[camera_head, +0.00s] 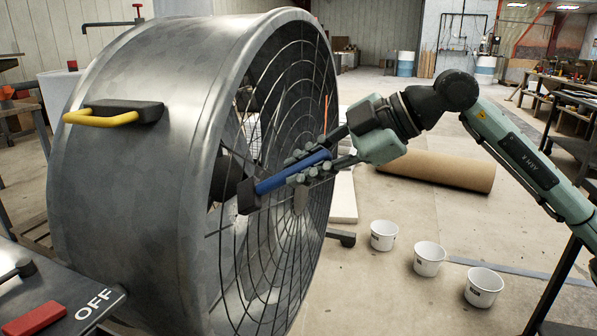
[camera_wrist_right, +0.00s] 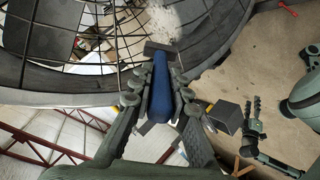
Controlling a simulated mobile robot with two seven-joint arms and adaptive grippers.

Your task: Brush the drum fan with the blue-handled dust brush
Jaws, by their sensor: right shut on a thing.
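The drum fan (camera_head: 140,150) is a large grey metal drum with a round wire guard (camera_head: 285,110) facing right. Its rim and guard also fill the top of the right wrist view (camera_wrist_right: 60,75). My right gripper (camera_head: 305,167) is shut on the blue handle of the dust brush (camera_head: 278,180), in front of the guard. The brush's dark head points left and down at the guard; I cannot tell whether it touches. In the right wrist view the brush (camera_wrist_right: 161,90) lies between the fingers. A dark gripper (camera_wrist_right: 255,115), apparently my left, shows there, its jaws unclear.
A yellow handle (camera_head: 100,117) sticks out of the drum's side. Several white buckets, one the nearest bucket (camera_head: 484,287), stand on the floor to the right. A brown roll (camera_head: 440,170) lies behind my right arm. A panel marked OFF (camera_head: 92,304) is at lower left.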

